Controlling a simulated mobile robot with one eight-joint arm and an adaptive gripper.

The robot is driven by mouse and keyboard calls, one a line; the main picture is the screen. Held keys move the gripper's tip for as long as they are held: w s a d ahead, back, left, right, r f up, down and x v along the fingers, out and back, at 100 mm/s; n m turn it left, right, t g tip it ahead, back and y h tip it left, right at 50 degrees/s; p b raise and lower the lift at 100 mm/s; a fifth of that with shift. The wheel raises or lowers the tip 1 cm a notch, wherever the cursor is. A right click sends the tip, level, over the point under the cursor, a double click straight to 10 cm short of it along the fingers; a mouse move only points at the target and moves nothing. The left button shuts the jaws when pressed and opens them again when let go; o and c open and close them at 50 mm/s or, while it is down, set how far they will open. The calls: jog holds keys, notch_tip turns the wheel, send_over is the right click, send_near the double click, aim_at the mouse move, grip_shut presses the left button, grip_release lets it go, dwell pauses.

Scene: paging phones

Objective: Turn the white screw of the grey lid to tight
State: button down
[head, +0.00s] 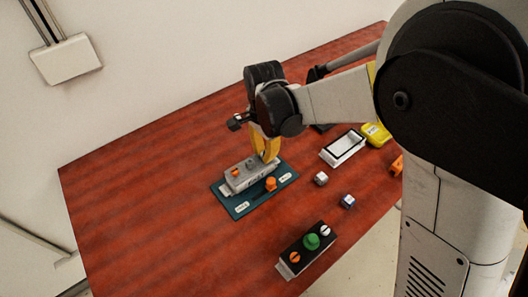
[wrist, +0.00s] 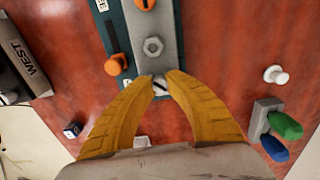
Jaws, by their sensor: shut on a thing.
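The grey lid (head: 247,177) lies on a teal base plate (head: 238,208) in the head view. In the wrist view the lid (wrist: 151,25) runs up from between my fingertips. The white screw (wrist: 160,84), with a dark slot, sits at the lid's near end. My gripper (wrist: 161,80) is shut on this screw, its two yellow fingers on either side. In the head view my gripper (head: 266,158) points down at the lid's right end and hides the screw. A grey hex bolt (wrist: 153,46) and an orange screw (wrist: 144,4) are farther along the lid.
An orange knob (wrist: 116,65) stands on the plate beside the lid. A black control box (head: 308,250), two small cubes (head: 320,179) (head: 348,201), a white-framed tray (head: 343,147) and a yellow device (head: 376,134) lie nearby. The table's left part is clear.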

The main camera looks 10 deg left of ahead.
aim_at(264, 153)
jog(key=m, duration=0.4)
jog(key=shift+m, duration=0.3)
jog(key=m, duration=0.4)
jog(key=shift+m, duration=0.3)
jog(key=c, duration=1.3)
grip_release()
notch_tip(264, 153, up, 12)
